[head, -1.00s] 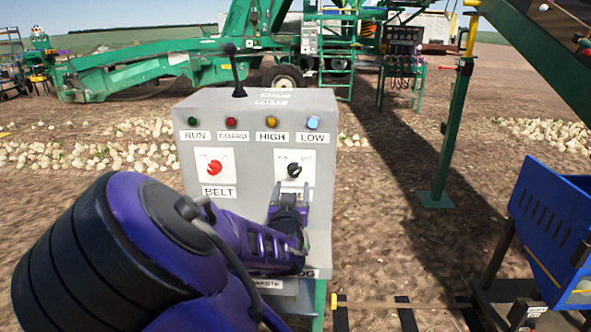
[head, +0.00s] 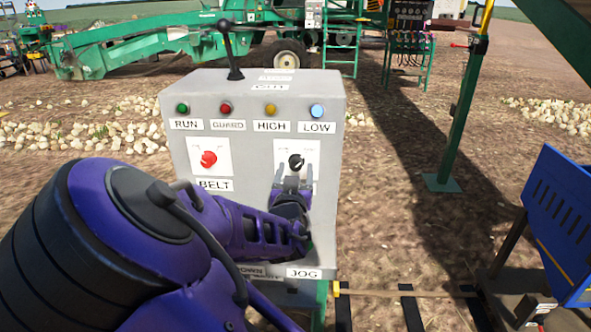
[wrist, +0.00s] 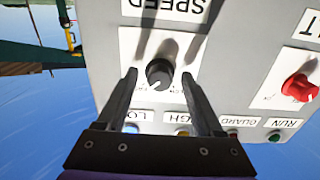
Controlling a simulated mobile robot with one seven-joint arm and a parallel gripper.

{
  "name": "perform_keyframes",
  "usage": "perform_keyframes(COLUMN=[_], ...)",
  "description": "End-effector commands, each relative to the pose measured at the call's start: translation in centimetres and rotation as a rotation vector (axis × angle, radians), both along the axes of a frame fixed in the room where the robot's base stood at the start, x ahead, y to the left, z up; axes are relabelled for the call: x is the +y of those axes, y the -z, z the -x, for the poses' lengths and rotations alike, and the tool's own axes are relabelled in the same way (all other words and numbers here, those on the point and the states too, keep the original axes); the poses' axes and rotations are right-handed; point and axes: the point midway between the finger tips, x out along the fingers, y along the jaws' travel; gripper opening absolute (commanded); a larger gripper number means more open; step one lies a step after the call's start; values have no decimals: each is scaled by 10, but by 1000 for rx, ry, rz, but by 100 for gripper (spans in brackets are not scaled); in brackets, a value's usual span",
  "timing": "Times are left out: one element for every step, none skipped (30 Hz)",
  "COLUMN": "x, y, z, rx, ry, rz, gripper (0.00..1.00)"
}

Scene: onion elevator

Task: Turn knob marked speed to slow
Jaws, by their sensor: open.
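The black speed knob (head: 296,161) sits on a white plate on the right of the grey control box (head: 180,100). The wrist view shows the knob (wrist: 160,73) upside down with its SPEED label (wrist: 167,8). My gripper (head: 291,182) is open in front of the plate, just below the knob in the head view. In the wrist view my gripper (wrist: 160,85) has one finger on each side of the knob, with gaps between. Whether the fingertips reach the knob's depth is unclear. The arm hides the SPEED label in the head view.
A red BELT knob (head: 208,159) is left of the speed knob. Green, red, yellow and blue lamps line the box above. A black lever (head: 229,50) stands on top. A JOG label (head: 304,273) is low down. A blue bin (head: 560,210) stands right.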

Motion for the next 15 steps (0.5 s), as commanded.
perform_keyframes(x=[0,0,0,0,0,0,0,0,0,0,0,0,0,0,0], y=[0,0,0,0,0,0,0,0,0,0,0,0,0,0,0], z=[0,0,0,0,0,0,0,0,0,0,0,0,0,0,0], rx=[0,0,0,0,0,0,0,0,0,0,0,0,0,0,0], ry=[0,0,0,0,0,0,0,0,0,0,0,0,0,0,0], rz=[0,0,0,0,0,0,0,0,0,0,0,0,0,0,0], gripper=[69,69,62,56,51,44,38,33,26,20,15,8,2,0,0])
